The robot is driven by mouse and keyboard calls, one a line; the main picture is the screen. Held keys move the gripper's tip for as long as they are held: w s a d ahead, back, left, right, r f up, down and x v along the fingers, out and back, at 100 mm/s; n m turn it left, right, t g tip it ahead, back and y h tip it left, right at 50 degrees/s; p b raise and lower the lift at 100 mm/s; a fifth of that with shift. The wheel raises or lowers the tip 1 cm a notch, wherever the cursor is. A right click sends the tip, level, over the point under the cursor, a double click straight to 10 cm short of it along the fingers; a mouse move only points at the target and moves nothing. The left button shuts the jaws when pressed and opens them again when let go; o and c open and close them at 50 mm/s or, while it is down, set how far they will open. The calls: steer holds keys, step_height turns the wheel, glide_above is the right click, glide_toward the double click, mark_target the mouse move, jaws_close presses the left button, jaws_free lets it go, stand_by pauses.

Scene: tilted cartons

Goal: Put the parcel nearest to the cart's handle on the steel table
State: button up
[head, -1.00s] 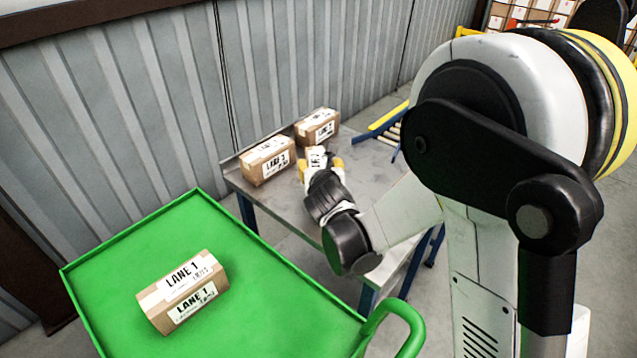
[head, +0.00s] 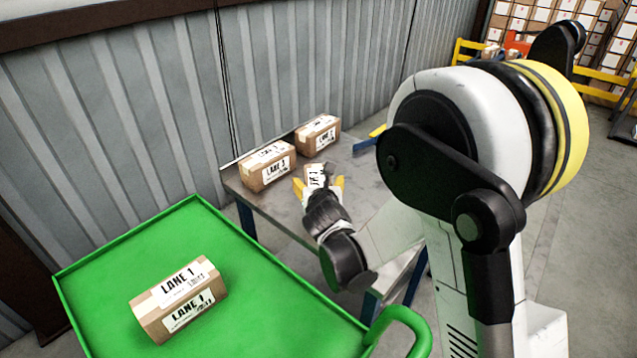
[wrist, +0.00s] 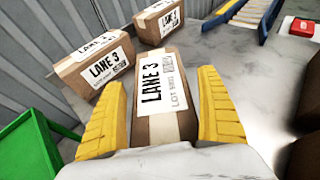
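A small brown parcel labelled LANE 3 (wrist: 158,82) rests on the steel table (head: 362,182), near two other parcels. It also shows in the head view (head: 315,174), partly hidden by my gripper. My gripper (head: 318,184) is open, its yellow fingers on either side of this parcel with narrow gaps, as the wrist view (wrist: 162,105) shows. The green cart (head: 215,235) stands in front of the table. Its handle (head: 408,322) is at the lower right. One LANE 1 parcel (head: 180,300) lies on the cart.
A LANE 3 parcel (head: 267,166) and another parcel (head: 318,134) stand at the table's back left. The corrugated wall (head: 120,120) is close behind. A blue and yellow frame (wrist: 245,12) is beyond the table.

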steer(key=shift+r, duration=0.1)
steer(key=shift+s+r, duration=0.25)
steer(key=shift+s, duration=0.05)
steer(key=p+v, duration=0.4)
steer(key=v, duration=0.7)
steer(key=s+d+r+m+g+h, duration=0.1)
steer(key=s+d+r+m+g, duration=0.2)
steer(key=d+m, duration=0.5)
steer(key=s+d+r+m+g, duration=0.1)
steer(key=s+d+r+m, duration=0.4)
steer(key=m, duration=0.6)
steer(key=s+d+m+g+y, duration=0.1)
steer(key=s+m+g, duration=0.1)
steer(key=s+m, duration=1.2)
steer(key=f+m, duration=0.1)
steer(key=m, duration=0.2)
steer(key=shift+s+d+g, duration=0.2)
steer(key=shift+s+g, duration=0.05)
steer(key=shift+g, duration=0.05)
